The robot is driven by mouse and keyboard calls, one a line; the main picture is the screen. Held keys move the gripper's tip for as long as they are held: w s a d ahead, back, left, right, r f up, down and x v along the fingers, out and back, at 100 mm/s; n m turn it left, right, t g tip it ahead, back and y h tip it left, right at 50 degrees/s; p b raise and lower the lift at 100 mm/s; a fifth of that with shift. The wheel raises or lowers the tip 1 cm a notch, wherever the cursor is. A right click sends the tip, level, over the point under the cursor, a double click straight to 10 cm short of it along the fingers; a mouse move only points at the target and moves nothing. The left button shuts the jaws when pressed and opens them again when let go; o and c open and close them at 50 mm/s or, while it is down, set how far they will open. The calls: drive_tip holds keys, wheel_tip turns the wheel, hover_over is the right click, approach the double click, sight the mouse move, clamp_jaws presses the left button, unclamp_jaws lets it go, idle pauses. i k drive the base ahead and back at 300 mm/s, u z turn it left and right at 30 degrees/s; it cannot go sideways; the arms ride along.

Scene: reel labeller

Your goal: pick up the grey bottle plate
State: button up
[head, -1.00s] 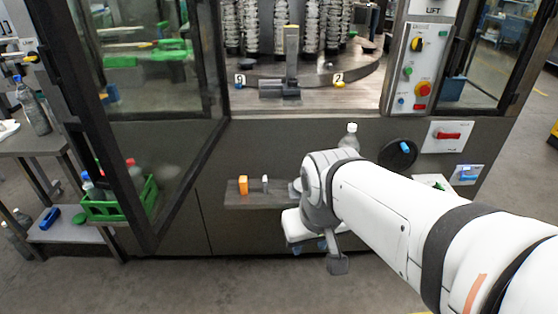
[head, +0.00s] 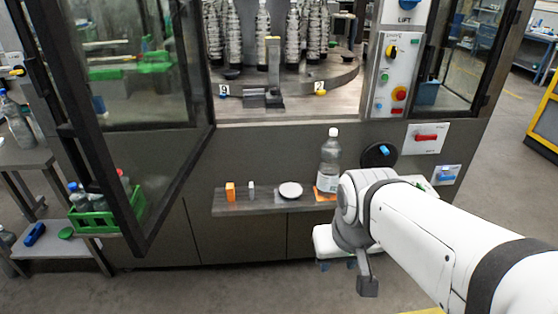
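A pale grey round disc with a dark rim (head: 290,190) lies on the narrow shelf on the machine's front. It looks like the bottle plate, but I cannot be sure. My gripper (head: 345,262) is at the end of the white arm, below and right of the disc and apart from it. The wrist hides most of the gripper, and I cannot see whether its fingers are open or what lies between them.
The dark shelf (head: 245,207) also bears an orange block (head: 230,191), a small white-and-grey piece (head: 251,190) and a clear bottle (head: 329,163) on an orange patch. An open glass door (head: 135,120) stands at left. A green crate (head: 92,222) holds bottles. Floor in front is clear.

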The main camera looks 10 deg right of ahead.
sight(291, 191)
drive_tip(key=u, duration=0.05)
drive_tip(key=i, duration=1)
drive_tip(key=z, duration=0.05)
